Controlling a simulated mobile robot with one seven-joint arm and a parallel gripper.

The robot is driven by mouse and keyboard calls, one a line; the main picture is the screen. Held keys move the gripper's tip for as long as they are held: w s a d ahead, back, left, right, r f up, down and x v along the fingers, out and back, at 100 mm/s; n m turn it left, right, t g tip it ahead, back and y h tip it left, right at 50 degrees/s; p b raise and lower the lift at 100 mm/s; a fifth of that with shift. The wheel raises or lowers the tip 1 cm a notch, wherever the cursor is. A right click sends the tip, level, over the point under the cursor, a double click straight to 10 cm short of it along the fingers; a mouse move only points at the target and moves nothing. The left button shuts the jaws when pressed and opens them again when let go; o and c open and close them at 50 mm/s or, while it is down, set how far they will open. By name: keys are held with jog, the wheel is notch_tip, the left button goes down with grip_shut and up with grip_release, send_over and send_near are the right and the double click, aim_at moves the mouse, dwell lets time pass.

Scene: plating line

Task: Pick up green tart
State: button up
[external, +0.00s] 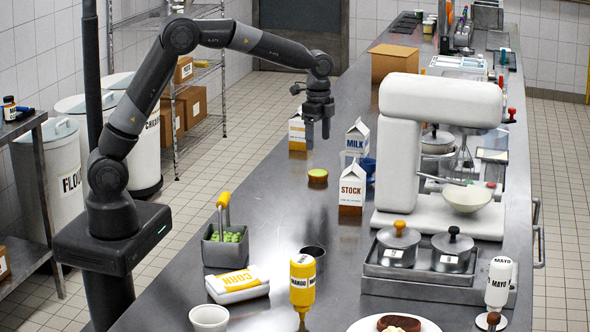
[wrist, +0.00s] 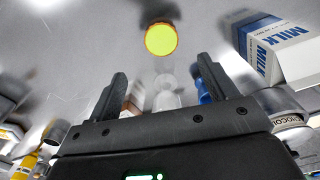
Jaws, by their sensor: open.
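The green tart (external: 317,176) is a small round pastry with a yellow-green top and a brown crust. It lies on the steel counter, left of the stock carton. In the wrist view the tart (wrist: 161,39) shows near the top centre, beyond the fingertips and apart from them. My gripper (external: 318,133) points down above the counter, higher than the tart and a little behind it. In the wrist view its two fingers (wrist: 162,80) are spread wide, with nothing held between them.
A milk carton (external: 357,138), a stock carton (external: 352,190) and a blue cup (external: 369,167) stand right of the tart. Another carton (external: 297,133) stands behind it. A white mixer (external: 400,130) fills the right. The counter in front of the tart is clear down to a metal cup (external: 313,253).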

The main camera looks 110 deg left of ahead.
aim_at(318, 172)
notch_tip(318, 172, down, 11)
jog(key=shift+a+r, duration=0.1)
jog(key=shift+r, duration=0.1)
dwell(0.3)
jog(key=c, duration=0.8)
